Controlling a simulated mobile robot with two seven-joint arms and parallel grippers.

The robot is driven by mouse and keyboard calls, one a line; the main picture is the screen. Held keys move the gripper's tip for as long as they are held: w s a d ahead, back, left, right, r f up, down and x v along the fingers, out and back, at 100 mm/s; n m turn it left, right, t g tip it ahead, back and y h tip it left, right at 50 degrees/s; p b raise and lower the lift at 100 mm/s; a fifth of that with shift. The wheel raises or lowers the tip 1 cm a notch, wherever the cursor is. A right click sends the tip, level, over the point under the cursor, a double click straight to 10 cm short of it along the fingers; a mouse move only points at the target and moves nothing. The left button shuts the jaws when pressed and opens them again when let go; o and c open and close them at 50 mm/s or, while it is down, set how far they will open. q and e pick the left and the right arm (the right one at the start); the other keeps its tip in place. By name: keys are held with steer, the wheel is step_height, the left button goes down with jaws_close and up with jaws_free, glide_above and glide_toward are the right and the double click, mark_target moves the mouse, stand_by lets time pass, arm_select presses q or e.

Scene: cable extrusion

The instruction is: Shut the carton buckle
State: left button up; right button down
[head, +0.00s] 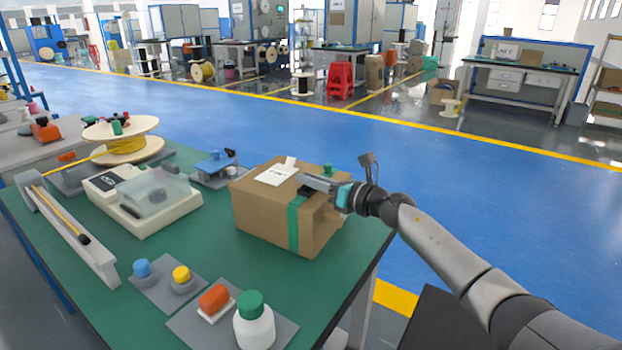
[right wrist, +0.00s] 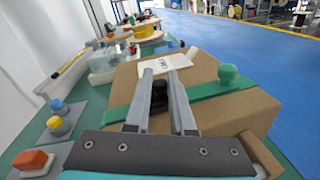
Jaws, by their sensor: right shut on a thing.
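The brown carton (head: 262,208) stands on the green table near its right edge, with a green strap (head: 293,224) running over its top and down its side. A black buckle (right wrist: 159,93) sits on the strap line on the carton's top, between the fingers of my right gripper (right wrist: 160,85). My right gripper (head: 308,182) reaches in from the right over the carton's top and is shut on the buckle. The fingers hide part of it, so I cannot tell whether its halves are joined. A green knob (right wrist: 228,74) stands on the strap. My left gripper is not in view.
A white label (head: 276,174) lies on the carton top. Left of the carton stand a beige machine (head: 148,212) with a clear cover and a cable spool (head: 120,132). Buttons and a white bottle (head: 254,328) are at the front. Blue floor beyond is clear.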

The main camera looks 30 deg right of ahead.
steer(key=c, duration=0.9)
jaws_free()
steer(key=shift+a+f, duration=0.15)
steer(key=shift+f, duration=0.15)
steer(key=shift+o, duration=0.7)
steer(key=shift+s+d+r, duration=0.1)
steer(key=shift+d, duration=0.1)
steer(key=shift+s+d, duration=0.1)
steer(key=shift+s, duration=0.1)
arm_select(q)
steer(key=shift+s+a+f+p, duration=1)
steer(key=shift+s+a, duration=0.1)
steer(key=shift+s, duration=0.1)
arm_select(e)
steer(key=f+v, duration=0.1)
steer(key=v, duration=1.3)
steer(key=shift+s+r, duration=0.25)
steer(key=shift+r, duration=0.2)
